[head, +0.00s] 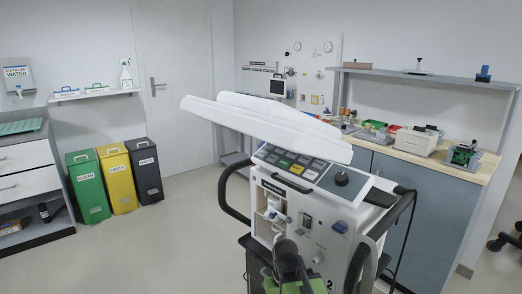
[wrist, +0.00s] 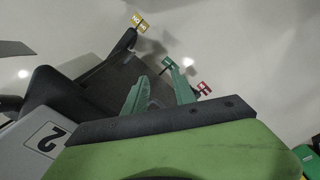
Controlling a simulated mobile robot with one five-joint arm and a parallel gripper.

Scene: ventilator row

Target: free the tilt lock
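The ventilator (head: 325,215) stands in the middle of the head view, with a sloped key panel (head: 302,168) and a large white tilted screen or cover (head: 265,120) above it. I cannot tell which part is the tilt lock. Small flag labels show in the wrist view: yellow (wrist: 139,22), green (wrist: 167,62) and red (wrist: 204,89). The green one is close to the tip of my right finger; contact is unclear. My gripper (wrist: 157,72) has two teal fingers standing apart, with nothing seen between them. In the head view my arm is low in front of the ventilator.
Black side handles (head: 226,196) stick out from the ventilator, and a cable hangs at its right. A workbench (head: 446,168) stands behind. Floor is free at left, before three bins (head: 118,180).

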